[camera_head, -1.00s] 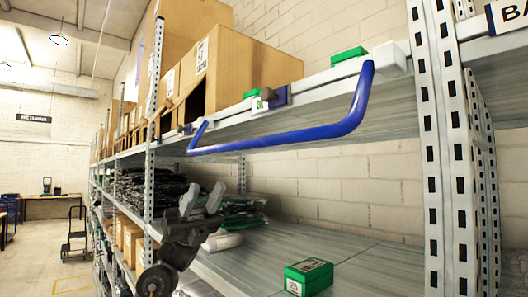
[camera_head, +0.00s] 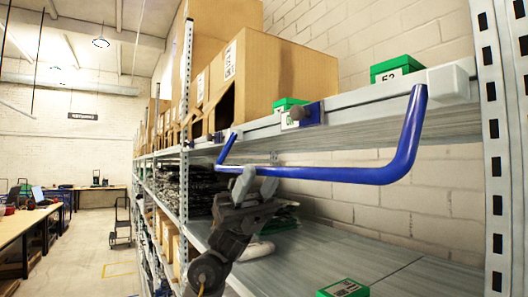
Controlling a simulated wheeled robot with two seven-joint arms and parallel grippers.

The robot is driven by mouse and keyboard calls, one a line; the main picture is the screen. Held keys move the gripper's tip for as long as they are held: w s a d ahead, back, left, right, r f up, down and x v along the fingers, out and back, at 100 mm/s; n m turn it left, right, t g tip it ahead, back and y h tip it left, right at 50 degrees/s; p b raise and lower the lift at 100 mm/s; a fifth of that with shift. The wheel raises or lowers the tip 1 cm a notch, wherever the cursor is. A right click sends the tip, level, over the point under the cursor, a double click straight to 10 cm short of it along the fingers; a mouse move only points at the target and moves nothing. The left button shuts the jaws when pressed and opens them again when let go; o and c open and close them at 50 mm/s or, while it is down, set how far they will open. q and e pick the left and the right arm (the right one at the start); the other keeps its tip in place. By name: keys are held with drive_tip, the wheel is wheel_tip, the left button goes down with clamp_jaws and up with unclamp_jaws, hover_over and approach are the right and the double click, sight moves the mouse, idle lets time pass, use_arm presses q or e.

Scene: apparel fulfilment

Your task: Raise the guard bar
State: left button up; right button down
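The guard bar (camera_head: 330,173) is a blue U-shaped bar on the front of the upper shelf. It hangs lowered, its long middle part below the shelf edge, with an arm at each end rising to the shelf. My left gripper (camera_head: 256,182) is at the left part of the bar, its grey fingertips at about the bar's height in the picture. The fingers are apart with a gap between them. I cannot tell whether they touch the bar. My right gripper is not in view.
Cardboard boxes (camera_head: 285,73) stand on the upper shelf (camera_head: 350,112). Green boxes sit on the upper shelf (camera_head: 396,67) and lower shelf (camera_head: 343,289). Dark folded packs (camera_head: 202,188) lie behind my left arm. A perforated upright (camera_head: 502,150) stands at the right. The aisle floor (camera_head: 105,250) at left looks open.

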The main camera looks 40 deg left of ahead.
use_arm(q)
drive_tip(key=shift+p+x, duration=0.3)
drive_tip(key=shift+x, duration=0.5)
drive_tip(key=shift+c, duration=0.2)
clamp_jaws()
